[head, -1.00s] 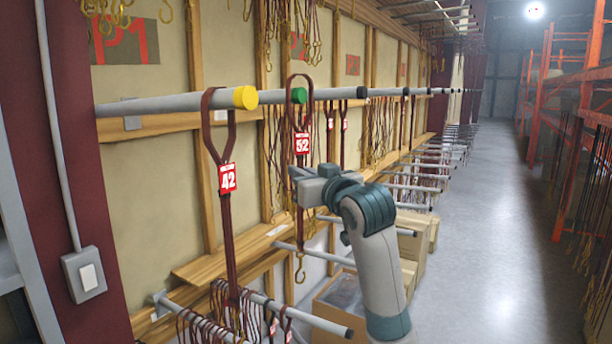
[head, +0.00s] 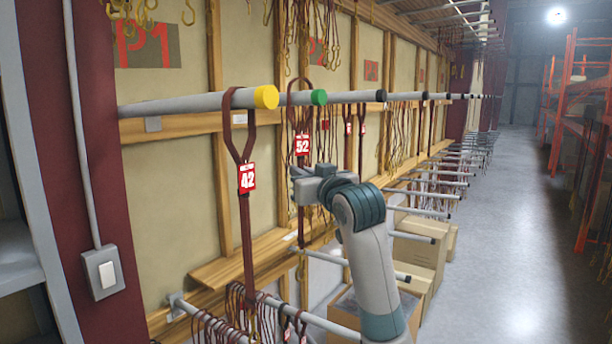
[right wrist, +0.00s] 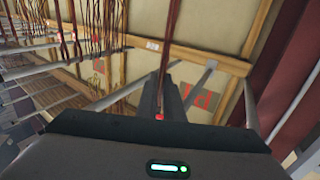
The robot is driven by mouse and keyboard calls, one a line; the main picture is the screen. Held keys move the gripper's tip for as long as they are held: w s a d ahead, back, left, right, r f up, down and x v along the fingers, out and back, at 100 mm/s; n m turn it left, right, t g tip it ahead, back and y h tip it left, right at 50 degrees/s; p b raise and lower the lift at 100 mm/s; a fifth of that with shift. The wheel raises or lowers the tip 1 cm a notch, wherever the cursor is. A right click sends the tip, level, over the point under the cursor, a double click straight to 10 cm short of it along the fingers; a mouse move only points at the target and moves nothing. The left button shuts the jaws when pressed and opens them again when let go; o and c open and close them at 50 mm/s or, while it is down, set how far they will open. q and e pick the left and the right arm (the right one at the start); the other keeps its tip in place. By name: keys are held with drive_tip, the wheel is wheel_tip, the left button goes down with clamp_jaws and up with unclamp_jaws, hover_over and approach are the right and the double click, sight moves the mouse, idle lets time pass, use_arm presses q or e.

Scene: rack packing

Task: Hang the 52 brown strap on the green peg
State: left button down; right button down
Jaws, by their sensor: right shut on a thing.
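The brown strap 52 (head: 302,165) hangs upright with its red number tag (head: 302,146) facing me. Its top loop is at the green peg (head: 318,97), and the green tip sticks out to the right past the loop. The loop arches above the peg and appears to be around it, just behind the tip. My right gripper (head: 300,181) is shut on the strap below the tag. In the right wrist view, the strap (right wrist: 170,40) runs up from between the dark fingers (right wrist: 168,98). My left gripper is not in view.
The yellow peg (head: 266,97) with brown strap 42 (head: 247,215) is just left. More dark-tipped pegs (head: 381,96) with straps run off to the right. A lower rail (head: 310,319) carries several straps. Cardboard boxes (head: 416,243) stand below; the aisle floor (head: 490,260) is clear.

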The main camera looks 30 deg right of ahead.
drive_tip(key=shift+w+a+f, duration=0.1)
drive_tip(key=shift+w+f, duration=0.2)
drive_tip(key=shift+f, duration=0.3)
drive_tip(key=shift+w+a+f, duration=0.1)
drive_tip(key=shift+w+f, duration=0.15)
drive_tip(key=shift+f, duration=0.4)
drive_tip(key=c, duration=1.8)
unclamp_jaws()
drive_tip(key=shift+b, duration=0.3)
drive_tip(key=s+b, duration=0.2)
drive_tip(key=s, duration=0.3)
drive_tip(key=s+a+b, duration=0.1)
drive_tip(key=s+b, duration=0.2)
drive_tip(key=s, duration=0.3)
drive_tip(key=s+a+b, duration=0.1)
drive_tip(key=s+b, duration=0.2)
drive_tip(key=s, duration=0.3)
drive_tip(key=shift+s+a, duration=0.15)
